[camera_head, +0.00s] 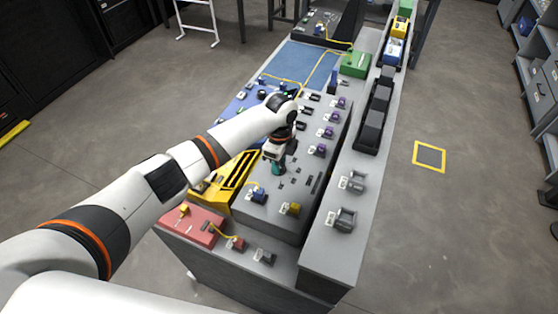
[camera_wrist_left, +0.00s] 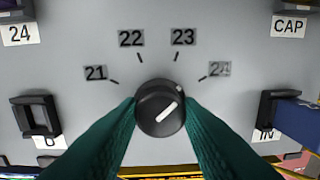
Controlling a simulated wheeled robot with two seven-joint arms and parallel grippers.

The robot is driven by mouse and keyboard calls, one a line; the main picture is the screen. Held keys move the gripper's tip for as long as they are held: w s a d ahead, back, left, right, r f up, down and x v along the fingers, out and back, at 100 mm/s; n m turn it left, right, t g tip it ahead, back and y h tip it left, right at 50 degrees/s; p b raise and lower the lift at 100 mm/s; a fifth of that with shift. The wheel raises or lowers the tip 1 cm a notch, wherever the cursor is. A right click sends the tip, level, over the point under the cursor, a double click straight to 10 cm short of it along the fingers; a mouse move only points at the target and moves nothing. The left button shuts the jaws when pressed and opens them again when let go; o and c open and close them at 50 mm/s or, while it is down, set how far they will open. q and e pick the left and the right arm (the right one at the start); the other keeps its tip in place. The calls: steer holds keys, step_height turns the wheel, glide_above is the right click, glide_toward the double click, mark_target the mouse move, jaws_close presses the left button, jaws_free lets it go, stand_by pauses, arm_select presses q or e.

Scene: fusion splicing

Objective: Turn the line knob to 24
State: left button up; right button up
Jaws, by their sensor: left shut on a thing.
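The line knob (camera_wrist_left: 160,107) is a round black knob with a white pointer line, on a grey panel. Labels 21, 22, 23 and 24 (camera_wrist_left: 220,69) arc above it, each with a short tick. The pointer line slants up and right, roughly toward the 24 tick. My left gripper (camera_wrist_left: 161,118) has its teal fingers closed on both sides of the knob. In the head view my left gripper (camera_head: 278,167) reaches down to the grey bench panel, and the knob is hidden there. My right gripper is not in view.
Around the knob sit a 24 label (camera_wrist_left: 19,34), a CAP label (camera_wrist_left: 289,27) and black sockets (camera_wrist_left: 36,116). A yellow unit (camera_head: 235,176) and a red plate (camera_head: 192,222) lie near the arm. Purple-topped connectors (camera_head: 328,132) line the panel's right side.

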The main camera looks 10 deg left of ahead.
arm_select(q)
steer(key=shift+d+m, duration=0.1)
steer(key=shift+m, duration=1.1)
steer(key=o, duration=1)
steer(key=shift+w+d+r+b, duration=0.1)
steer(key=shift+r+b, duration=0.65)
steer(key=shift+r, duration=2.3)
steer(key=shift+w+r+b, duration=0.1)
steer(key=shift+r+b, duration=0.65)
steer(key=shift+r, duration=2.25)
steer(key=shift+f, duration=0.1)
